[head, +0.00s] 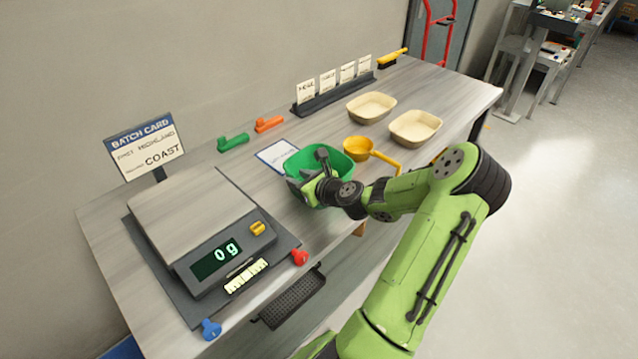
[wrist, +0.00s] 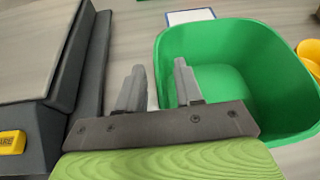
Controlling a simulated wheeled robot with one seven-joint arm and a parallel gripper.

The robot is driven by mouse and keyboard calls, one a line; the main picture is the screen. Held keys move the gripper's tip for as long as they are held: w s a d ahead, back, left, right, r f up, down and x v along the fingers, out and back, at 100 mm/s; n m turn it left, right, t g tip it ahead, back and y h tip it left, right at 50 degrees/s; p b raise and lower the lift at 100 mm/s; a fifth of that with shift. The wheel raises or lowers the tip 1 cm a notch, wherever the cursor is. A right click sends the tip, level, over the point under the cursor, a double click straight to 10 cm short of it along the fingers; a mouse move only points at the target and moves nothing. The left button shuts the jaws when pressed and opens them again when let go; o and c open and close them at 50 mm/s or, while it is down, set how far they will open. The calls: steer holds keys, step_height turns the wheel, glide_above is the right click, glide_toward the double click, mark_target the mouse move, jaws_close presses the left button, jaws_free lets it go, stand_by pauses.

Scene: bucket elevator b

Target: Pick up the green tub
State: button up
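The green tub (head: 333,157) stands upright on the grey workbench, to the right of the scale, and looks empty. My gripper (head: 305,178) is at its near-left side in the head view, and my wrist hides part of its front wall. In the wrist view the tub (wrist: 235,40) fills the right half. My gripper (wrist: 159,66) is open there, with a gap between its fingers. The right finger overlaps the inside of the tub and the left finger is outside, with the tub's left wall between them. I cannot tell whether either finger touches the wall.
The scale (head: 190,215), reading 0 g, is close on the left. A yellow scoop (head: 358,149) lies just right of the tub. Two cream tubs (head: 371,106) (head: 416,126) stand farther back. A white card (head: 277,155) lies behind the green tub.

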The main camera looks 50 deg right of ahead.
steer(key=shift+w+d+f, duration=0.1)
steer(key=shift+w+f, duration=0.1)
steer(key=shift+w, duration=0.25)
steer(key=shift+s, duration=0.1)
jaws_close()
steer(key=shift+r, duration=0.1)
stand_by(0.9)
